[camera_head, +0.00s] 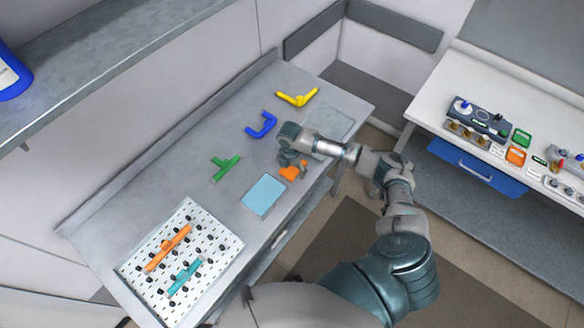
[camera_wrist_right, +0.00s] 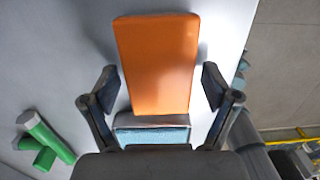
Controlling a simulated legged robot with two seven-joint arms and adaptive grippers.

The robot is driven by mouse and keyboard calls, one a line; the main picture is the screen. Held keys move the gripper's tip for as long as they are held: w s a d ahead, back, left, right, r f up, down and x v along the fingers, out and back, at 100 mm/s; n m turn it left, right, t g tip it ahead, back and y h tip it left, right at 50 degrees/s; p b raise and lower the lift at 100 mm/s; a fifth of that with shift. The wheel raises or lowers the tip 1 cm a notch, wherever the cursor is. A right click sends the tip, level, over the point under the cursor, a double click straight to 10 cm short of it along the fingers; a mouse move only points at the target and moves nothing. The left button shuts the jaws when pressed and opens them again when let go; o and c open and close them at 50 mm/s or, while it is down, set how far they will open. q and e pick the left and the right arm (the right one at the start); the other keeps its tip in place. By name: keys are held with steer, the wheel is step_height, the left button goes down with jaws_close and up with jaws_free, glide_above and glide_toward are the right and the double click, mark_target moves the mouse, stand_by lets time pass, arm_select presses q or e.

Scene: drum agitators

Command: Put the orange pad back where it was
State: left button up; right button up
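The orange pad (camera_head: 289,173) is on the grey workbench near its front edge, partly hidden by my right gripper (camera_head: 293,158) in the head view. In the right wrist view the pad (camera_wrist_right: 157,60) is a plain orange block between the two fingers. My right gripper (camera_wrist_right: 160,88) is open, with a gap between each finger and the pad. A light blue pad (camera_head: 263,194) lies on the bench to the left of the orange one. Its edge also shows below the orange pad in the wrist view (camera_wrist_right: 152,131). My left gripper is not in view.
On the bench (camera_head: 200,170) are a green T-shaped part (camera_head: 226,168), a blue bracket (camera_head: 262,125), a yellow bracket (camera_head: 297,97), a pale grey mat (camera_head: 334,121) and a white pegboard (camera_head: 212,243) with orange and teal bars. A second table (camera_head: 440,100) stands at right.

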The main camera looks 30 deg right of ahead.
mark_target(291, 169)
step_height(291, 169, up, 12)
steer(key=b, duration=0.1)
steer(key=shift+a, duration=0.25)
stand_by(0.4)
stand_by(0.4)
